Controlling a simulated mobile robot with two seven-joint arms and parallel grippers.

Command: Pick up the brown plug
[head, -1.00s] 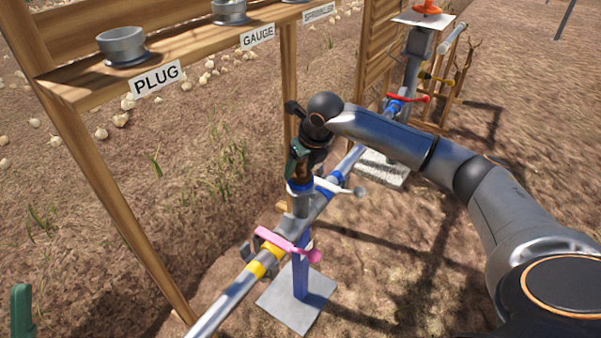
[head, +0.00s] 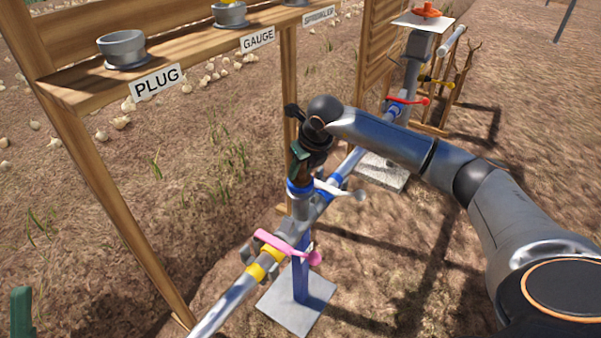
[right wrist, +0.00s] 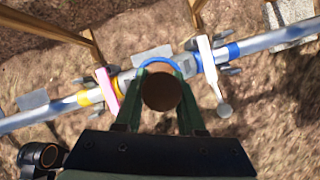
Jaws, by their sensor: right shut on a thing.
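The brown plug (right wrist: 162,91) shows as a round brown top between the green fingers of my right gripper (right wrist: 160,100) in the right wrist view. In the head view my right gripper (head: 299,165) is shut on it, directly above the blue-ringed upright outlet (head: 299,189) of the pipe. The fingers hide most of the plug there. I cannot tell whether the plug still touches the outlet. One green finger of my left gripper (head: 21,312) shows at the lower left edge, away from the pipe; its opening is not visible.
The pipe has a pink-handled valve (head: 288,246) and a white-handled valve (head: 340,190) close to the gripper. A wooden shelf holds an empty grey cup (head: 122,48) above the PLUG label (head: 156,80). A red-handled valve (head: 408,100) lies farther along.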

